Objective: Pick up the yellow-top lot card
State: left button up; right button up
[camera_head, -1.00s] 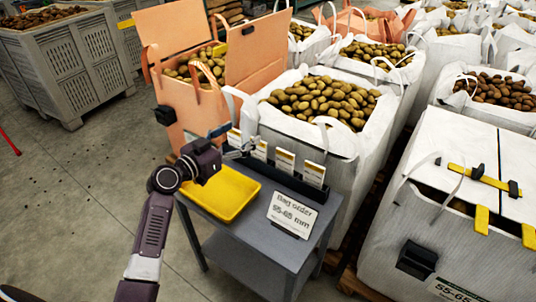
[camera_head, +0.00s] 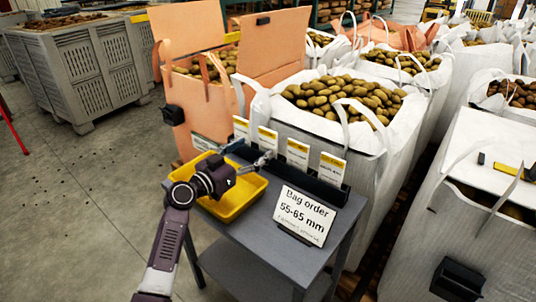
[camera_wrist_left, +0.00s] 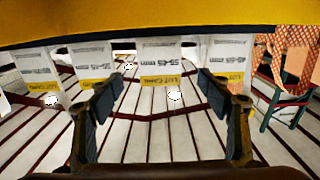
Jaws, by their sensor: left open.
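Several white lot cards with coloured top bands stand in a row in a dark holder (camera_head: 325,190) on the grey stand. The second card from the left (camera_head: 267,139) has a yellow top. In the left wrist view the cards appear upside down, and one yellow-banded card (camera_wrist_left: 160,66) lies between the finger lines. My left gripper (camera_head: 248,156) is open and empty, in front of the row's left part, fingers pointing towards the cards. Its two fingers also show in the left wrist view (camera_wrist_left: 158,100), apart from each other. I cannot tell whether they touch the card.
A yellow tray (camera_head: 252,190) lies on the stand under my left wrist. A "Bag order 55-65 mm" sign (camera_head: 305,216) stands at the stand's front right. A white potato bag (camera_head: 315,135) is close behind the cards. An orange box (camera_head: 190,112) stands behind left.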

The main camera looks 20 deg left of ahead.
aim_at(267, 135)
pick_arm(q)
jog(key=x, duration=0.6)
jog(key=shift+w+d+r, duration=0.1)
jog(key=shift+w+r, duration=0.15)
jog(key=shift+r, duration=0.1)
jog(key=shift+w+d, duration=0.1)
jog(key=shift+w, duration=0.25)
pick_arm(e)
jog(key=shift+f, duration=0.45)
pick_arm(q)
jog(key=c, duration=1.1)
